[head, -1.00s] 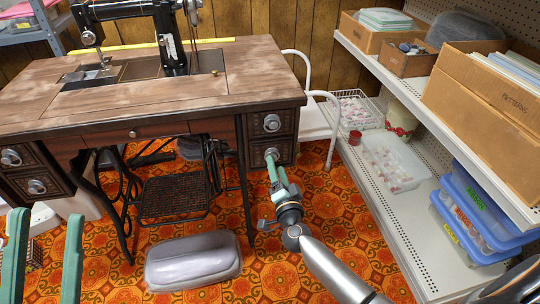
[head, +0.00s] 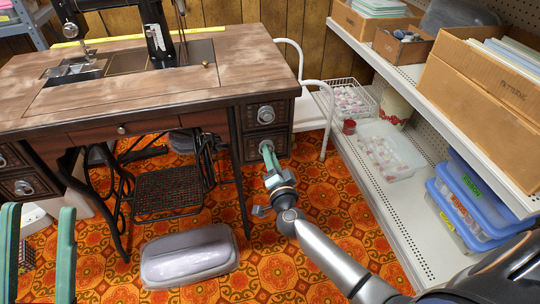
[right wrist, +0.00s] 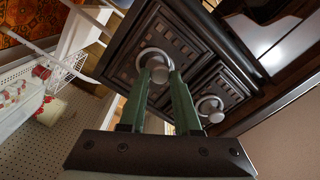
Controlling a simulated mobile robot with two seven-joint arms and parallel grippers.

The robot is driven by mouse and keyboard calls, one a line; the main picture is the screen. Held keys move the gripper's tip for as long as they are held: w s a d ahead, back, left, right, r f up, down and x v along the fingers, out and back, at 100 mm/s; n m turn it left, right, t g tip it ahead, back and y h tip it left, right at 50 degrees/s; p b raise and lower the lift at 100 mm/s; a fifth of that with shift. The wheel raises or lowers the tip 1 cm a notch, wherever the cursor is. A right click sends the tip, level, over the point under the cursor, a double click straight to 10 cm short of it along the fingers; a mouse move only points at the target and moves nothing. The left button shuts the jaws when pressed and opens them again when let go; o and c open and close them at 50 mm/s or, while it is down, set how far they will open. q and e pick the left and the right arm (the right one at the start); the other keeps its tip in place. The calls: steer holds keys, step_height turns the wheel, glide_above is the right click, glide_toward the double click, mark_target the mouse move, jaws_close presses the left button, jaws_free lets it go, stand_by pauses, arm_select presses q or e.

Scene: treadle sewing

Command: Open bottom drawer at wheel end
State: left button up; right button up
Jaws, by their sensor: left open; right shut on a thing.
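The sewing table (head: 130,85) has two dark drawers at its right end. The top drawer (head: 283,109) is shut, with a silver knob (head: 265,114). My right gripper (head: 268,149) is at the bottom drawer (head: 283,142) below it. In the right wrist view its green fingers (right wrist: 158,75) are shut on the bottom drawer's round knob (right wrist: 157,70). The other knob (right wrist: 211,108) is beside them, untouched. I cannot tell whether the bottom drawer stands out at all. My left gripper (head: 39,208) is open and empty at the lower left.
A shelf unit (head: 430,240) with boxes and bins stands along the right. A white wire-legged stand (head: 309,110) is just right of the drawers. The floor in front of the drawers holds only my right arm.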

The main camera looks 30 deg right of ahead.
jaws_close()
stand_by(0.8)
arm_select(q)
steer(key=shift+s, duration=0.1)
arm_select(e)
steer(key=shift+s, duration=0.1)
